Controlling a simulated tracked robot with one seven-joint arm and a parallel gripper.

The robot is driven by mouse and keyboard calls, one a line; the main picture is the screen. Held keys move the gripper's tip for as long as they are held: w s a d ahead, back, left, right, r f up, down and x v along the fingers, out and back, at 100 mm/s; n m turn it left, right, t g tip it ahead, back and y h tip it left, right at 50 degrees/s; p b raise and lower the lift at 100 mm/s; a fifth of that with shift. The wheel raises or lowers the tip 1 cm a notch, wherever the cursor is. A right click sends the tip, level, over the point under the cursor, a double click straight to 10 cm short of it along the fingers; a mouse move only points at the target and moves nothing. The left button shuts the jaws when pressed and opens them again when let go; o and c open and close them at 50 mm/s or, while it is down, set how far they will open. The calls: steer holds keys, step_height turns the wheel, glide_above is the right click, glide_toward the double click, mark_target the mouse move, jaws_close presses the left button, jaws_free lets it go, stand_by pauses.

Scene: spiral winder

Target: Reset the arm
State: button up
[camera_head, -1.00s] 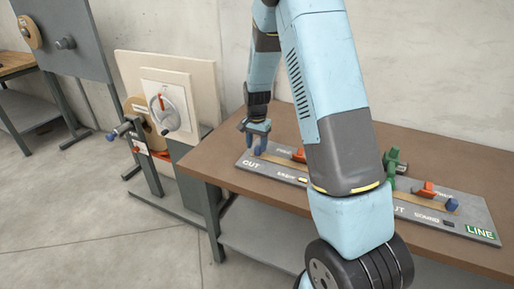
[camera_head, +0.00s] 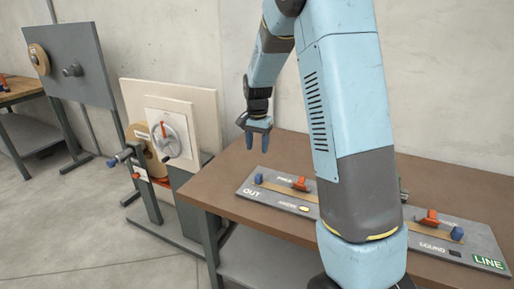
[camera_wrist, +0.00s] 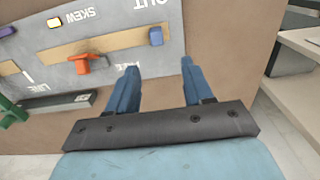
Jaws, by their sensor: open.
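My gripper (camera_head: 258,139) hangs with its fingers down above the back left part of the brown table (camera_head: 208,171). In the wrist view my gripper (camera_wrist: 157,84) has its two blue fingers apart with nothing between them. The grey panel marked OUT (camera_head: 246,187) lies on the table below and in front of the fingers, apart from them. My arm hides the middle of that panel in the head view.
The panel bears an orange knob (camera_head: 300,184), a blue block (camera_head: 259,179) and, right of my arm, another orange knob (camera_head: 429,218). A stand with a handwheel (camera_head: 172,136) is left of the table. A grey upright board (camera_head: 72,62) stands farther left.

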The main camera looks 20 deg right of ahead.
steer(key=s+d+r+n+t, duration=0.1)
steer(key=s+r+n+t, duration=0.15)
steer(key=s+r, duration=0.8)
steer(key=s+d+r+n+t, duration=0.1)
steer(key=s+r+n+t, duration=0.15)
steer(key=s+r, duration=0.8)
steer(key=s+f+n, duration=0.2)
steer(key=s+n, duration=0.1)
steer(key=s, duration=0.9)
steer(key=shift+s+a+f+t, duration=0.15)
steer(key=shift+s+f+t, duration=0.05)
steer(key=shift+s+t, duration=0.15)
steer(key=shift+c, duration=0.8)
